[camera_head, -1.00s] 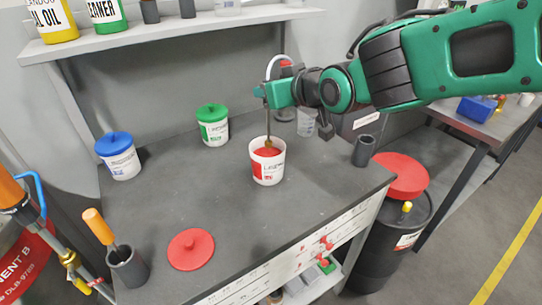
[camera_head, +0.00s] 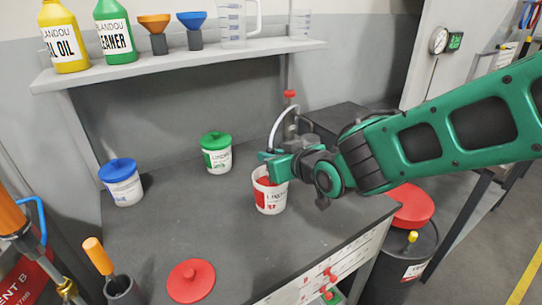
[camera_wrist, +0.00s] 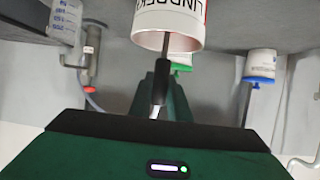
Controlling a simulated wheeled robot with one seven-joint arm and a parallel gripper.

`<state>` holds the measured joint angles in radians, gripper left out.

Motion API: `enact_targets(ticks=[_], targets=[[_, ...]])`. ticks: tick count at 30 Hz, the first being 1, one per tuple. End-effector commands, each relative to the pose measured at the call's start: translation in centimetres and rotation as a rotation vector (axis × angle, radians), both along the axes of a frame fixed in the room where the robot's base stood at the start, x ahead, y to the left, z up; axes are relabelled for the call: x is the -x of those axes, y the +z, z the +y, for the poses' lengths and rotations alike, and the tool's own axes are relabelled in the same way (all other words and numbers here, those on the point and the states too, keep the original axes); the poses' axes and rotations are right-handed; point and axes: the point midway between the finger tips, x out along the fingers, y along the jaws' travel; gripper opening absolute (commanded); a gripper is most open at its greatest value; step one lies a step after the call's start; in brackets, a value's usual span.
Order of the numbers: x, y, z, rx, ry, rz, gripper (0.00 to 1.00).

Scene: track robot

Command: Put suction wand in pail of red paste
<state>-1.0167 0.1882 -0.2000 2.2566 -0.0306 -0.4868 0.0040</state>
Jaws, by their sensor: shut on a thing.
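The pail of red paste (camera_head: 270,197) stands open on the workbench, white with a red label. My gripper (camera_head: 272,157) is right above its mouth, shut on the suction wand. In the head view the wand's shaft is mostly hidden by my gripper. A white curved tube (camera_head: 275,127) rises behind my gripper.
A pail with a blue lid (camera_head: 121,181) and one with a green lid (camera_head: 216,152) stand to the left. A loose red lid (camera_head: 191,280) lies in front. An orange-handled tool (camera_head: 98,255) stands in a dark cup. The bench's middle is clear.

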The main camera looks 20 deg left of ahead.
Motion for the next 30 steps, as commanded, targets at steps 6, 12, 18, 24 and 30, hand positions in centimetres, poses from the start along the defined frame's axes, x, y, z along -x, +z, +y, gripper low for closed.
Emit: enact_targets(ticks=[6,12,18,24,30], targets=[[0.0,0.0,0.0,0.0,0.0,0.0,0.35],[0.0,0.0,0.0,0.0,-0.001,0.0,0.35],[0.4,0.5,-0.6,-0.003,-0.001,-0.002,0.35],[2.1,1.6,-2.7,-0.003,-0.003,-0.003,0.35],[4.2,2.9,-5.0,-0.003,-0.003,-0.003,0.35]])
